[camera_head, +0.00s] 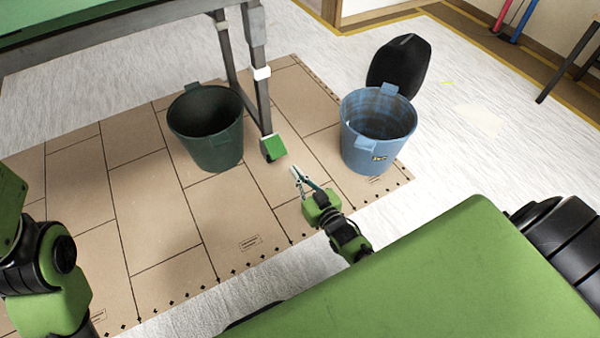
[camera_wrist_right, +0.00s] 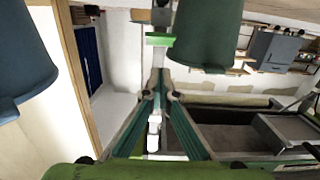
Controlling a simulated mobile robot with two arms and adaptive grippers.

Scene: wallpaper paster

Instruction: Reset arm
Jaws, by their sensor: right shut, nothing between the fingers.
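My right gripper (camera_head: 298,174) is in the head view, above the brown floor sheet, between the dark green bucket (camera_head: 212,140) and the blue bucket (camera_head: 376,142). It is shut with nothing in it and apart from both buckets. In the right wrist view my right gripper's fingers (camera_wrist_right: 161,82) run together to a point. The left arm shows at the left edge of the head view, but its gripper is out of sight.
A green-topped table (camera_head: 90,22) stands at the upper left. Its leg ends in a green foot (camera_head: 275,147) near my right gripper. A black lid-like object (camera_head: 401,62) is behind the blue bucket. Patterned brown sheeting (camera_head: 155,225) covers much of the floor.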

